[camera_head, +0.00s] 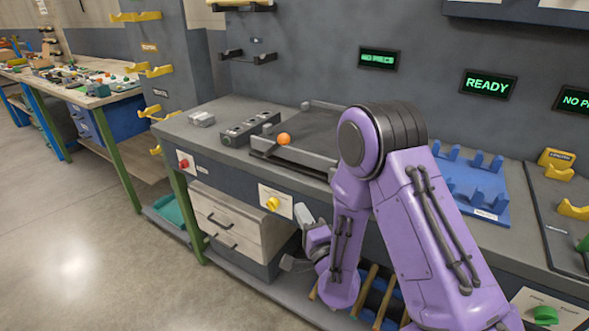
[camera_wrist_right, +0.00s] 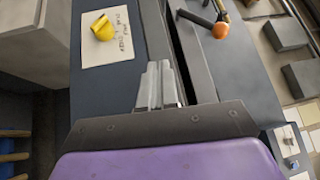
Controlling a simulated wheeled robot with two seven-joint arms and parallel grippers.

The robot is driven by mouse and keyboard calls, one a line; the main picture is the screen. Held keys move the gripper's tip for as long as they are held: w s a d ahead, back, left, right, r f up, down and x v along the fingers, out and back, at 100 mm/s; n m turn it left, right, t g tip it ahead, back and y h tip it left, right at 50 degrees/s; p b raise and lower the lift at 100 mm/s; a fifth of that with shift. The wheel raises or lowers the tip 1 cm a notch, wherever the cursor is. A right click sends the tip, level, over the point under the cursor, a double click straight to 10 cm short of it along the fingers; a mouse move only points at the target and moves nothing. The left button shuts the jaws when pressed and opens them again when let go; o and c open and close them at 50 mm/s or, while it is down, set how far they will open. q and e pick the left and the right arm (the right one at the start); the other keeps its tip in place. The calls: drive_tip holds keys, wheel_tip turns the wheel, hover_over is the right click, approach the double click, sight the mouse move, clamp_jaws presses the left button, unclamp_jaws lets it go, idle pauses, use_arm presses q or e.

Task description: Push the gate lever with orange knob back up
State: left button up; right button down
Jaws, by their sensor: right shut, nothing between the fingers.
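The orange knob (camera_head: 284,139) sits at the front left of a dark tray-like fixture (camera_head: 318,133) on the grey bench. In the right wrist view the orange knob (camera_wrist_right: 221,31) is at the top right, on the end of a dark lever (camera_wrist_right: 196,18). My right gripper (camera_head: 302,212) hangs in front of the bench's front panel, below and to the right of the knob. In the wrist view its fingers (camera_wrist_right: 160,68) are together and empty, apart from the knob. My left gripper is not in view.
A yellow knob on a white label plate (camera_head: 268,198) is on the front panel near my gripper. A drawer unit (camera_head: 235,223) stands below. A blue rack (camera_head: 478,175) lies on the bench to the right. A dark block with holes (camera_head: 250,128) is left of the fixture. Screens hang behind; one reads READY.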

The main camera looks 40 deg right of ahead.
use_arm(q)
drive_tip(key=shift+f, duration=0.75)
use_arm(e)
wheel_tip(320, 180, up, 7)
drive_tip(key=d+m+t+h, duration=0.2)
drive_tip(key=m+t, duration=0.1)
drive_tip(key=m, duration=0.2)
drive_tip(key=shift+w+r, duration=0.2)
drive_tip(key=p, duration=0.4)
approach(283, 139)
drive_tip(key=w+d, duration=0.2)
drive_tip(key=w, duration=0.1)
drive_tip(key=w+d, duration=0.1)
drive_tip(key=d, duration=0.1)
drive_tip(key=shift+w+r, duration=0.35)
drive_tip(key=shift+w, duration=0.05)
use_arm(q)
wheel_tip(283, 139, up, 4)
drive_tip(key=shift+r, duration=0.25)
use_arm(e)
drive_tip(key=shift+w, duration=0.35)
drive_tip(key=shift+r, duration=0.1)
